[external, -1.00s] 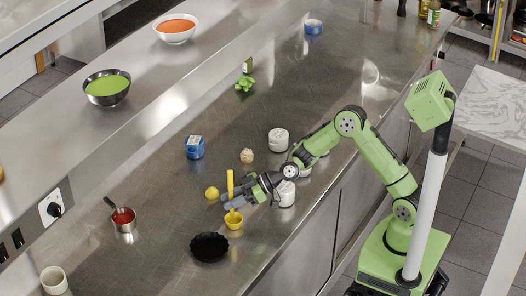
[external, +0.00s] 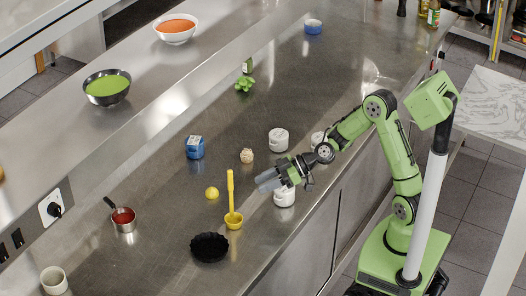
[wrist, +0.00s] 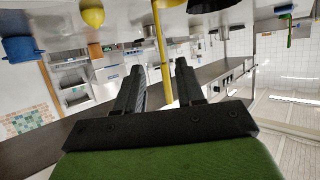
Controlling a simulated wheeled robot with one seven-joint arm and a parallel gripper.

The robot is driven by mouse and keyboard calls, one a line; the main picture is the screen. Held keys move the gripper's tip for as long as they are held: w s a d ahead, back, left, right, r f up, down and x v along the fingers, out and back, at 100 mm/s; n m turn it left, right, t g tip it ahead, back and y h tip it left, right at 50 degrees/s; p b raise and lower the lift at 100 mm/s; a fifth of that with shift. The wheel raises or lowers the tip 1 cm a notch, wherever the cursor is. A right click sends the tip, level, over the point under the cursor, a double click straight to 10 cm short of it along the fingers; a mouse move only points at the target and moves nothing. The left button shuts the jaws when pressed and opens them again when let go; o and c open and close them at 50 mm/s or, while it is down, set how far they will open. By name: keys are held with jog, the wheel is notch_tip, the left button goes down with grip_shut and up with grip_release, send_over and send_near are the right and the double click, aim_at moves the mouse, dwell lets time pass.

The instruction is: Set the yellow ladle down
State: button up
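The yellow ladle (external: 233,219) stands on the steel counter with its bowl down and its handle pointing up. In the wrist view the ladle's yellow handle (wrist: 162,48) shows beyond the fingers. My gripper (external: 262,183) is to the right of and behind the ladle, apart from it. In the wrist view my gripper (wrist: 157,82) has its two dark fingers spread, with nothing held between them.
A yellow lemon (external: 211,193) lies left of the ladle, and a black fluted dish (external: 209,247) is in front. White lidded jars (external: 284,196) stand beneath and beside my gripper. A blue container (external: 194,147) and small saucepan (external: 123,219) stand farther left.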

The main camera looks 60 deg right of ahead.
jog(key=s+d+r+m+g+h, duration=0.1)
jog(key=s+d+r+m+h, duration=0.1)
jog(key=s, duration=0.7)
jog(key=s+d+r+m+g+h, duration=0.1)
jog(key=s+d+r+m+h, duration=0.2)
jog(key=s+d, duration=0.4)
jog(key=s+d+r+m+g+h, duration=0.2)
jog(key=s+d+m+h, duration=0.2)
jog(key=s, duration=0.9)
jog(key=shift+d+r+h, duration=0.15)
jog(key=shift+h, duration=0.15)
jog(key=shift+r+p, duration=0.85)
